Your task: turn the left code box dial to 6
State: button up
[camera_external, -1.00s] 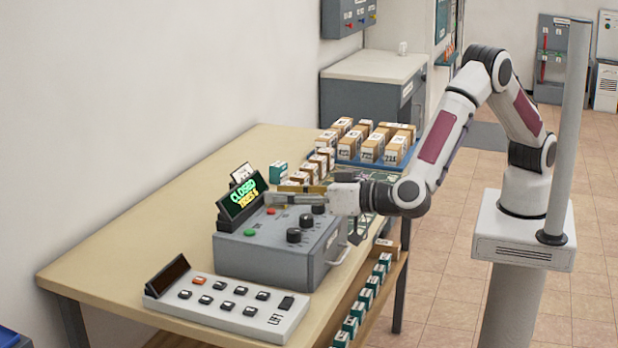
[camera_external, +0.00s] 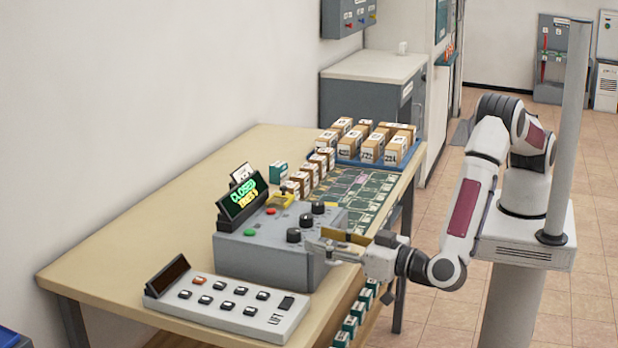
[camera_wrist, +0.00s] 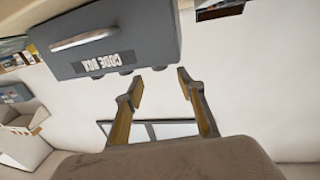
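The grey code box (camera_external: 262,262) stands on the table. Three black dials sit in a row on its top: the nearest dial (camera_external: 293,235), the middle dial (camera_external: 306,221) and the far dial (camera_external: 318,207). Their settings are too small to read. In the wrist view the code box (camera_wrist: 140,30) is upside down, with the dials as dark stubs along its edge. My gripper (camera_wrist: 160,82) is open and empty, its fingers apart. In the external view my gripper (camera_external: 336,245) is at the box's handle side, covering part of that face.
A green-lit display (camera_external: 243,200) on the box reads CLOSED, with a smaller line below. A keypad panel (camera_external: 228,305) lies in front. Several small boxes (camera_external: 375,148) stand at the table's far end. The table's left part (camera_external: 150,220) is clear.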

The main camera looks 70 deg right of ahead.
aim_at(300, 233)
jog(key=shift+w, duration=0.15)
jog(key=shift+w+d, duration=0.25)
jog(key=shift+w, duration=1)
jog(key=shift+w+d, duration=0.2)
jog(key=shift+w, duration=1)
jog(key=shift+w+d, duration=0.25)
jog(key=shift+w, duration=1)
grip_shut()
